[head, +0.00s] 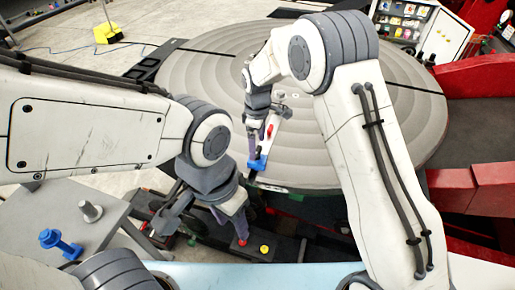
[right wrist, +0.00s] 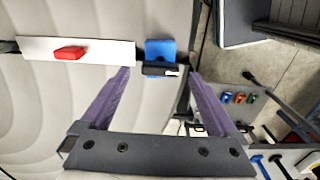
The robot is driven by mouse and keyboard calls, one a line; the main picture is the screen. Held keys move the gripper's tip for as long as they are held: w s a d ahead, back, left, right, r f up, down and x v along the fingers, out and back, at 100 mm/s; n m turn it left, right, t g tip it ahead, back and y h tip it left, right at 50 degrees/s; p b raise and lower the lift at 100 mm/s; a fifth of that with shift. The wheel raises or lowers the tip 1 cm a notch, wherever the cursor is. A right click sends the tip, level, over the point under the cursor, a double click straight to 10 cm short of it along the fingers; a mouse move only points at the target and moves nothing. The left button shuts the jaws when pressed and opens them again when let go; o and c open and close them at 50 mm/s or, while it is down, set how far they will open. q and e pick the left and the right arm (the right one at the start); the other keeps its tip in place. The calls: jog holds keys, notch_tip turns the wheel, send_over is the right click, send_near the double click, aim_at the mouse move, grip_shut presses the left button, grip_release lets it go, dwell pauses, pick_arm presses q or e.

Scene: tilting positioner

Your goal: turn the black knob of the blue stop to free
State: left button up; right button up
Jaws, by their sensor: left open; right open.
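The blue stop (head: 257,161) sits at the near rim of the big grey round table (head: 200,75). In the right wrist view the blue stop (right wrist: 160,48) is at the top, with its black knob (right wrist: 157,70) just below it. The knob has a small white mark at one end. My right gripper (right wrist: 159,75) is open, with its purple fingertips on either side of the knob; I cannot tell whether they touch it. My left gripper (head: 232,222) is open over the dark console, away from the stop.
A white plate (right wrist: 105,48) with a red block (right wrist: 70,53) lies beside the stop. Below my left gripper, the console has a red button (head: 241,242) and a yellow button (head: 264,249). A grey side table (head: 35,212) at left holds a blue bolt-like part (head: 60,242).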

aim_at(258, 150)
pick_arm(q)
jog(key=shift+f+b, duration=0.7)
jog(key=shift+f, duration=0.15)
pick_arm(e)
notch_tip(258, 150, up, 8)
jog(key=shift+r, duration=0.1)
